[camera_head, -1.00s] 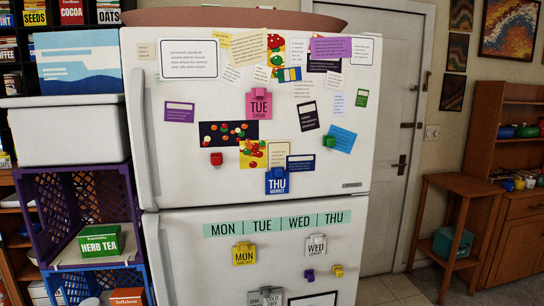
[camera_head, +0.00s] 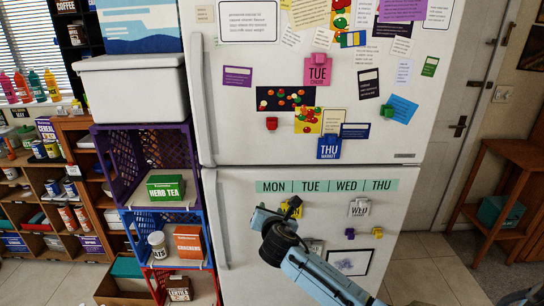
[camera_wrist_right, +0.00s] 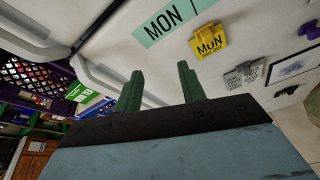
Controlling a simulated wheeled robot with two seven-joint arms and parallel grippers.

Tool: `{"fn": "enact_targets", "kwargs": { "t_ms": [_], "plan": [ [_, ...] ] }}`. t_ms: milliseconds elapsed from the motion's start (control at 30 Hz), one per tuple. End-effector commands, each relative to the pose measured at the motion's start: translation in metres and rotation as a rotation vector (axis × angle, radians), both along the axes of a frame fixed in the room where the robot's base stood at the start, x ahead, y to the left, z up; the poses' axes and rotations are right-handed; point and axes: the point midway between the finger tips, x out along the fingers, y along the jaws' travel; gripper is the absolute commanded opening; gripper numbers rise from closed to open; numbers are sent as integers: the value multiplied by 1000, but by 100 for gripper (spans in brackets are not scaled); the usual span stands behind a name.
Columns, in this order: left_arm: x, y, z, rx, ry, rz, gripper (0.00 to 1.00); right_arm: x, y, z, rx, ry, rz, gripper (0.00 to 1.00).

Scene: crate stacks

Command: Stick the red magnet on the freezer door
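Which one is the freezer is not labelled. My right gripper (camera_head: 262,208) is in front of the lower door, below the red magnet and apart from it. In the right wrist view its two green fingers (camera_wrist_right: 160,68) stand apart with nothing between them. My left gripper is not in view.
The lower door carries a MON-to-THU strip (camera_head: 325,186), a yellow MON clip (camera_head: 291,207), a grey WED clip (camera_head: 359,207) and small purple and yellow magnets. A purple crate (camera_head: 118,150) stands left of the fridge. A wooden side table (camera_head: 505,155) stands right.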

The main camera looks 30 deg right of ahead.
Motion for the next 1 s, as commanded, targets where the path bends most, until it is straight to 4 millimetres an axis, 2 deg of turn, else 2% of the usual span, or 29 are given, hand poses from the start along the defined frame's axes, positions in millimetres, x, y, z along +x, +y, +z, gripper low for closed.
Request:
{"fn": "enact_targets", "kwargs": {
  "t_ms": [33,100,200,300,400,567,1000],
  "plan": [
    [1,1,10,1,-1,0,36,7,-2,52,-104,-34,11,40],
    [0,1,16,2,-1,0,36,11,-4,102,-233,-58,12,40],
    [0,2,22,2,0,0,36,10,-5,157,-376,-83,2,40],
    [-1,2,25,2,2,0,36,7,-7,190,-465,-94,-14,40],
    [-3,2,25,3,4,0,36,5,-8,204,-507,-96,-22,40],
    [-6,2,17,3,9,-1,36,14,-14,205,-517,-96,-25,40],
    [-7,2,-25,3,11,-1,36,67,-46,204,-512,-94,-24,40]
  ]
}}
